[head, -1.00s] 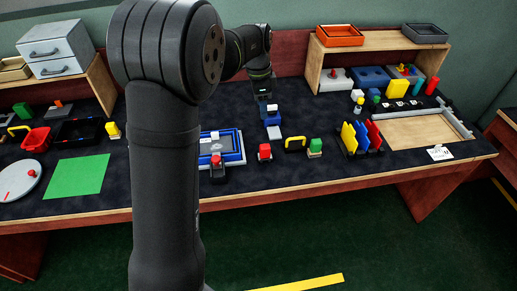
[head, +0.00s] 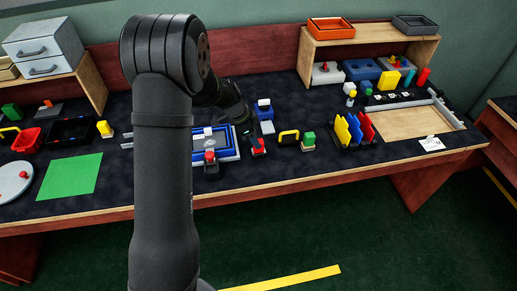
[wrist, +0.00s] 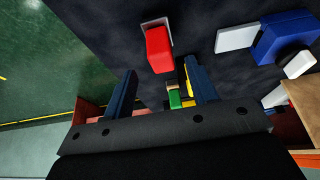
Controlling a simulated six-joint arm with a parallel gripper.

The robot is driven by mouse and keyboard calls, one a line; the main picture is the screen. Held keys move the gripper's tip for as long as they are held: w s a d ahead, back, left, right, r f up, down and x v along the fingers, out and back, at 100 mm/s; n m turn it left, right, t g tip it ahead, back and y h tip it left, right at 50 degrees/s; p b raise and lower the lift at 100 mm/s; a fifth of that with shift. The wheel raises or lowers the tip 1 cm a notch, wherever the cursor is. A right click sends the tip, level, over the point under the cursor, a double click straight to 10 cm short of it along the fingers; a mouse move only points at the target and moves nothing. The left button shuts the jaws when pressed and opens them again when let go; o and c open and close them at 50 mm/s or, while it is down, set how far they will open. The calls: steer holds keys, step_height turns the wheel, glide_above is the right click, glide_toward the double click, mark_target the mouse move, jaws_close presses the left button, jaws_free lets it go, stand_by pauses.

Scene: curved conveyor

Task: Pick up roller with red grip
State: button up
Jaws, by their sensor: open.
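Two small dark-based tools with red grips stand near the front of the table in the head view. One red grip (head: 258,146) is right of the blue-framed tray, and another (head: 209,156) is in front of that tray. I cannot tell from their shape which is the roller. In the wrist view one red grip (wrist: 159,50) with a pale plate behind it shows just beyond my fingertips. My gripper (wrist: 160,68) is open and empty, with its two fingers apart on either side of the view's middle. In the head view its tips are hard to make out.
A yellow handle (head: 288,136) and a green block (head: 308,138) stand to the right, with yellow, blue and red upright plates (head: 354,130) beyond. A blue block with a white top (head: 264,110) stands behind. A wooden shelf (head: 307,65) is at the back right.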

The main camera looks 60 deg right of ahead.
steer(key=shift+x, duration=3.05)
steer(key=shift+w, duration=0.1)
steer(key=c, duration=1)
steer(key=shift+o, duration=0.2)
step_height(320, 180, up, 10)
steer(key=shift+r, duration=0.1)
steer(key=o, duration=0.5)
steer(key=c, duration=0.3)
steer(key=shift+w+a+n, duration=0.2)
steer(key=shift+w+n, duration=0.2)
steer(key=shift+w, duration=0.05)
steer(key=shift+c, duration=0.2)
steer(key=w+a+n+t, duration=0.3)
steer(key=w+n, duration=0.4)
steer(key=n, duration=0.1)
steer(key=w+a+r+n+t, duration=0.1)
steer(key=w+a+n+t, duration=0.2)
steer(key=w+n, duration=0.4)
steer(key=shift+w+r+n+t, duration=0.15)
steer(key=shift+w+n+t, duration=0.2)
steer(key=shift+n, duration=0.75)
